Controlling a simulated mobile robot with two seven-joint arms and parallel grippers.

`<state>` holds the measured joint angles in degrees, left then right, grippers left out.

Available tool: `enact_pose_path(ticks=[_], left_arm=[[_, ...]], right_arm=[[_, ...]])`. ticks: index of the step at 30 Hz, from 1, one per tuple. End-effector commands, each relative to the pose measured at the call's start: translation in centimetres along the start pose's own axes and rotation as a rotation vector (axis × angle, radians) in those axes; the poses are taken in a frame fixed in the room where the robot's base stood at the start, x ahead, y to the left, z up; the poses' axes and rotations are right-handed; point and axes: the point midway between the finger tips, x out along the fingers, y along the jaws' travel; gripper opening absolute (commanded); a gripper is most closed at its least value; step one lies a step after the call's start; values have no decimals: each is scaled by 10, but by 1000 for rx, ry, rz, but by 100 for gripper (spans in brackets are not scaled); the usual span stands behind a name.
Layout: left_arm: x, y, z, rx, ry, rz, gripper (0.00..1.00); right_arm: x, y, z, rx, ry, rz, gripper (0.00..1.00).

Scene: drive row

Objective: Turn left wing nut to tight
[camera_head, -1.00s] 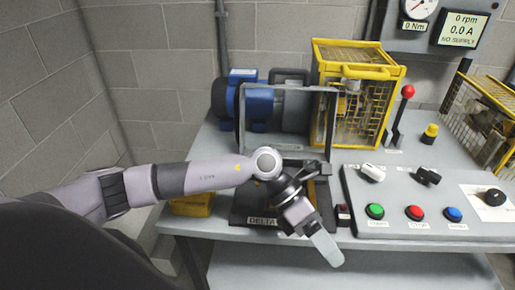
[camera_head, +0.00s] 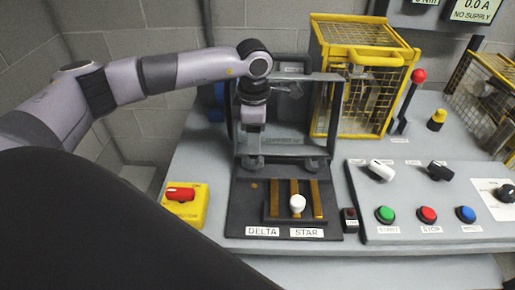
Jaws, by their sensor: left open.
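Two dark grey knob-like fittings sit at the foot of an upright grey frame (camera_head: 338,115); they look like wing nuts, but their wings are too small to make out. The left wing nut (camera_head: 251,162) is by the frame's lower left corner, the right wing nut (camera_head: 314,165) by its lower right. Whether either is tight cannot be seen. My left gripper (camera_head: 251,136) points down at the frame's left side, just above the left wing nut. It is open; its fingertips are hard to pick out against the frame, and contact cannot be told. My right gripper is not in view.
In front lies a black board (camera_head: 240,205) with brass bars, a white knob (camera_head: 297,204) and DELTA and STAR labels. A yellow box with a red switch (camera_head: 181,193) stands left. A yellow cage (camera_head: 360,75) is behind right, and a button panel (camera_head: 400,240) is at right.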

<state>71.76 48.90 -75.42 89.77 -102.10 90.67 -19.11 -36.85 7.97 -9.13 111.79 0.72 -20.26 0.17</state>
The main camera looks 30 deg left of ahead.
Motion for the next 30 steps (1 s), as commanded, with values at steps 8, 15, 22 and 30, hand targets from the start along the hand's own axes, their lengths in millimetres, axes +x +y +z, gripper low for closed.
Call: enact_pose_path(ticks=[8, 15, 22, 30], left_arm=[[42, -2, 0, 2, 1, -5, 51], [64, -1, 1, 1, -3, -4, 51], [66, -1, 1, 2, -4, -3, 51], [66, -2, 1, 2, -4, -4, 0]], right_arm=[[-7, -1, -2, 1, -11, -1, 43], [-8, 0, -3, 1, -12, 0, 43], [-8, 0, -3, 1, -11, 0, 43], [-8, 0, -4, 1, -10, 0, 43]])
